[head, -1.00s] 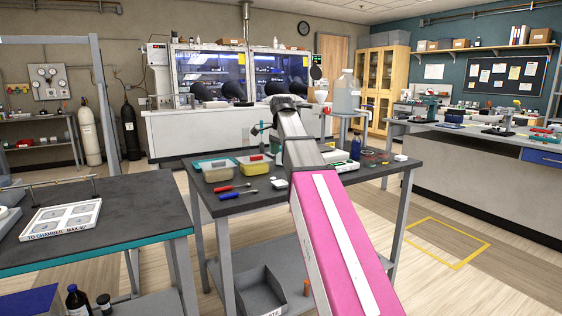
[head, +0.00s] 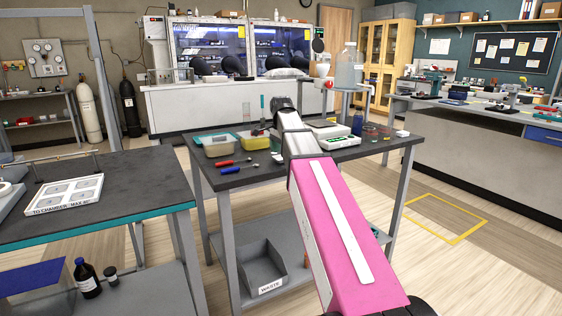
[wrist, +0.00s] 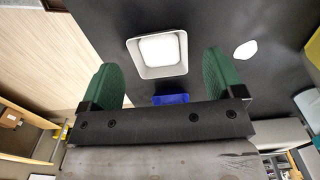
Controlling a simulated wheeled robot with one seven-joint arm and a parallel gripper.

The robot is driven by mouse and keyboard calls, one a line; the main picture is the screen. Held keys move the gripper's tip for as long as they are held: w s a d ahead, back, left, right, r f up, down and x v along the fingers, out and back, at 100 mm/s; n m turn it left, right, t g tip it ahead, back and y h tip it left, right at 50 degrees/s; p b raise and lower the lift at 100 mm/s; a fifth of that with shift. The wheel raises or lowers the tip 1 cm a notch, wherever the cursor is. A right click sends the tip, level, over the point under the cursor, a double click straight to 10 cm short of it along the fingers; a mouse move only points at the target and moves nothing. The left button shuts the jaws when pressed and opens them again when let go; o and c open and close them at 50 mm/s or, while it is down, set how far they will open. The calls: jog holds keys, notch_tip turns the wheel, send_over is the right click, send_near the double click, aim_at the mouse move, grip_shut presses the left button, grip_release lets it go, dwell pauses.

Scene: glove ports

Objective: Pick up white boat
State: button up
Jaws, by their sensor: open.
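The white boat (wrist: 158,53) shows in the wrist view as a square dish with a raised rim and a pale inside, on the dark bench top. My gripper (wrist: 160,74) is open, with its two green fingers apart on either side of the boat's line. The boat appears ahead of the fingers; I cannot tell how large the gap is. Nothing is held. In the head view my arm hides the gripper, and I cannot pick out the boat there with certainty.
A blue object (wrist: 170,99) shows between the finger bases, and a small white piece (wrist: 245,50) lies to the right. A waste bin (head: 262,270) stands below.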

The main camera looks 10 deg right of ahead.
notch_tip(320, 180, down, 2)
jog(key=shift+f, duration=0.1)
jog(key=c, duration=1.2)
jog(key=shift+c, duration=0.3)
jog(key=shift+c, duration=1.2)
grip_shut()
